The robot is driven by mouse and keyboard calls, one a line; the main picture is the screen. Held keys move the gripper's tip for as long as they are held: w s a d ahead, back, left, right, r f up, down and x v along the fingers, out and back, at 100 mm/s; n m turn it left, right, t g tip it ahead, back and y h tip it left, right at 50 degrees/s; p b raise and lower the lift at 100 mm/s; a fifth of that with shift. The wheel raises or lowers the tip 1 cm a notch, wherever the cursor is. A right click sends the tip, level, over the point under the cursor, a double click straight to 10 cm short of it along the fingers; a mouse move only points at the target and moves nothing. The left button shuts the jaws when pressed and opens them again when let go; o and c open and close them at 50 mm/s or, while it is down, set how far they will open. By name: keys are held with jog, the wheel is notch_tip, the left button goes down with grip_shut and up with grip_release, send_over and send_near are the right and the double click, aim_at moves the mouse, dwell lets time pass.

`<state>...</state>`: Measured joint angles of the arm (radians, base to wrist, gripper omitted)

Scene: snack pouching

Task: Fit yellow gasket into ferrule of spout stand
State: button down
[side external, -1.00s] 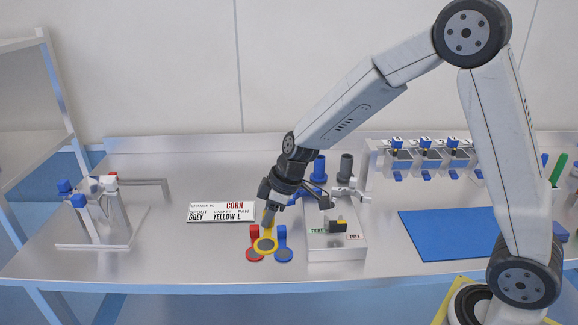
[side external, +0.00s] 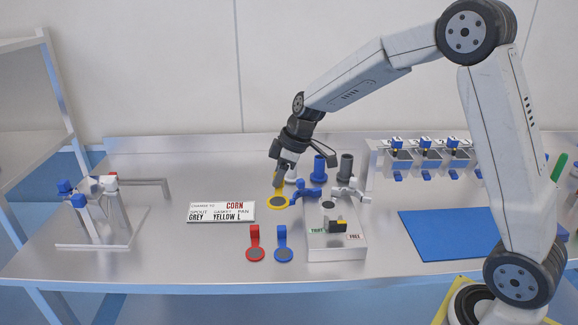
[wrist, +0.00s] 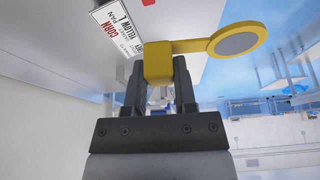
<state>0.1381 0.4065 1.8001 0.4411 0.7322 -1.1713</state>
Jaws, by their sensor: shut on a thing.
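My gripper (side external: 280,178) is shut on the block-like tab of the yellow gasket (side external: 278,202). In the wrist view the gasket (wrist: 235,43) reaches out to the right from my gripper (wrist: 158,75), its round ring around a grey disc. In the side view it hangs above the bench, left of a light grey box (side external: 336,244) with a dark round spot on top and blue and white wing-shaped parts at its back edge. White, blue (side external: 319,168) and dark grey (side external: 346,166) upright spouts stand behind. I cannot tell which part is the ferrule.
A red gasket (side external: 255,253) and a blue gasket (side external: 284,254) lie in front. A sign (side external: 221,212) reads corn, grey, yellow L. A stand (side external: 98,238) with blue-topped posts is at left, a blue mat (side external: 448,236) at right. Clear bench lies between sign and left stand.

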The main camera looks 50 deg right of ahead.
jog(key=w+d, duration=0.3)
jog(key=d, duration=0.9)
send_over(321, 192)
jog(key=d, duration=0.1)
jog(key=shift+n, duration=0.3)
jog(key=f, duration=0.7)
jog(key=shift+s+d+f, duration=0.1)
jog(key=shift+s+f, duration=0.2)
jog(key=shift+s, duration=0.1)
jog(key=shift+f, duration=0.1)
jog(key=shift+f, duration=1.95)
jog(key=shift+f, duration=0.95)
jog(key=shift+c, duration=1.7)
grip_release()
